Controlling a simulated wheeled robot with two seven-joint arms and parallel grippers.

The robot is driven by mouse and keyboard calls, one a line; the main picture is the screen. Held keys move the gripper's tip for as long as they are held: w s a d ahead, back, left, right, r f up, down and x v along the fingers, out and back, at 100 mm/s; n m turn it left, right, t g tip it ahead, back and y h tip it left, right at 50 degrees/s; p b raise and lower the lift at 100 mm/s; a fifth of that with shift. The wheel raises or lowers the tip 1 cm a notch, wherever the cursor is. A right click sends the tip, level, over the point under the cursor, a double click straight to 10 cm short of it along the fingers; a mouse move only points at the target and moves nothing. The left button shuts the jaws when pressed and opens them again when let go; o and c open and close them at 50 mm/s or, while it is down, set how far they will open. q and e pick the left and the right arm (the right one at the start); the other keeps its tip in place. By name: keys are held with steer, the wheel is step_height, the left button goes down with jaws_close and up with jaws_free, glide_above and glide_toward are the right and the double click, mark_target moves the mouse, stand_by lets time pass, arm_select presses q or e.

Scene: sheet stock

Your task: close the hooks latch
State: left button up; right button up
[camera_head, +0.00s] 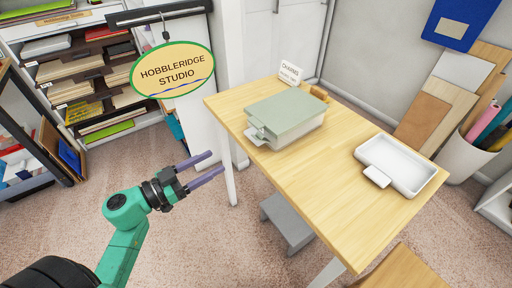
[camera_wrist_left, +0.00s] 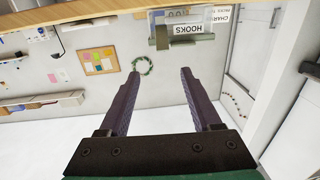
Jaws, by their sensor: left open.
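A box with a pale green lid (camera_head: 284,114) stands on the wooden table near its left edge. A pale tab, which looks like the latch (camera_head: 257,135), sticks out at the box's left front side. In the left wrist view, upside down, the box carries a HOOKS label (camera_wrist_left: 185,28), with the latch (camera_wrist_left: 161,38) beside it. Whether the latch is fastened is hard to tell. My left gripper (camera_head: 216,162) is open and empty, left of the table and apart from the box. Its two purple fingers (camera_wrist_left: 160,73) point toward the box side. My right gripper is not in view.
A white open tray with a front tab (camera_head: 362,151) stands on the right of the table. A CHARMS card (camera_head: 291,72) and a small brown block (camera_head: 319,92) are behind the box. A grey step stool (camera_head: 287,222) is below the table. The oval hanging sign (camera_head: 172,70) is above my gripper.

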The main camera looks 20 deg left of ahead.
mark_target(262, 137)
arm_select(q)
steer(key=p+x, duration=0.1)
steer(key=x, duration=1.2)
steer(key=shift+w+a+p, duration=0.15)
steer(key=shift+w+p, duration=0.2)
jaws_close()
steer(key=g+y+p, duration=0.1)
steer(key=p, duration=0.5)
steer(key=w+r+g+p, duration=0.1)
steer(key=p, duration=0.6)
steer(key=shift+d+r+y, duration=0.3)
steer(key=shift+d+y, duration=0.1)
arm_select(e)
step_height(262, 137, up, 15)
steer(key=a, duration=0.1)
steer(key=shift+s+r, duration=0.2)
